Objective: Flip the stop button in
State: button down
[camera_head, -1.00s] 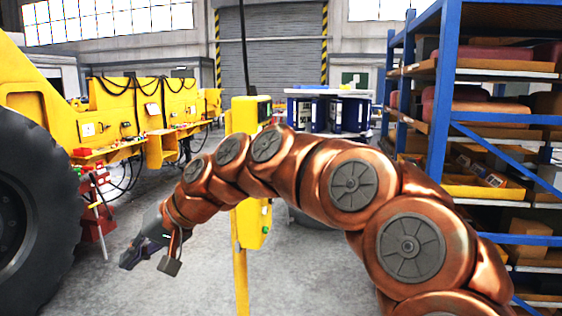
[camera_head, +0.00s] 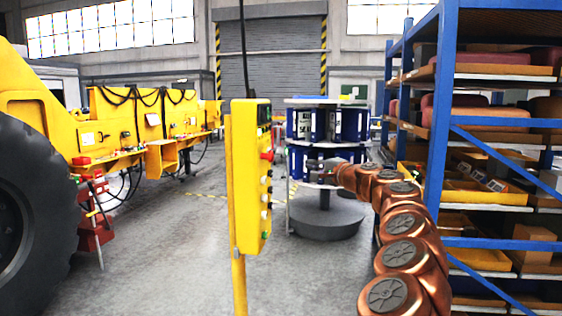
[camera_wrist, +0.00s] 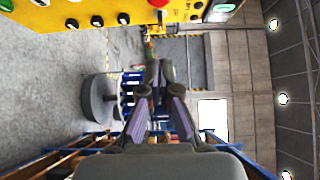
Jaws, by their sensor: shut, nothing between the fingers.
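A yellow control box (camera_head: 245,178) stands on a yellow post in the middle of the head view, with several buttons along its right-hand face. A red button (camera_head: 267,156), likely the stop button, sticks out from that face. In the wrist view the yellow box (camera_wrist: 112,11) runs along the top edge, and a large red button (camera_wrist: 157,3) is partly cut off there. My gripper (camera_head: 316,167) is right of the box in the head view, apart from it. In the wrist view my gripper (camera_wrist: 159,75) has its fingers together, empty, and apart from the buttons.
A round blue-and-white rack (camera_head: 325,125) on a grey base stands behind my gripper. A blue shelf (camera_head: 440,120) with bins is close on the right, beside my arm. A yellow vehicle with a large tyre (camera_head: 35,205) is at left. The floor left of the post is clear.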

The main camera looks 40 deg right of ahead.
aim_at(267, 156)
jog(key=shift+w+a, duration=0.1)
jog(key=shift+w, duration=0.05)
jog(key=w+a+p, duration=0.1)
jog(key=w+p, duration=0.3)
jog(key=w, duration=0.9)
dwell(1.0)
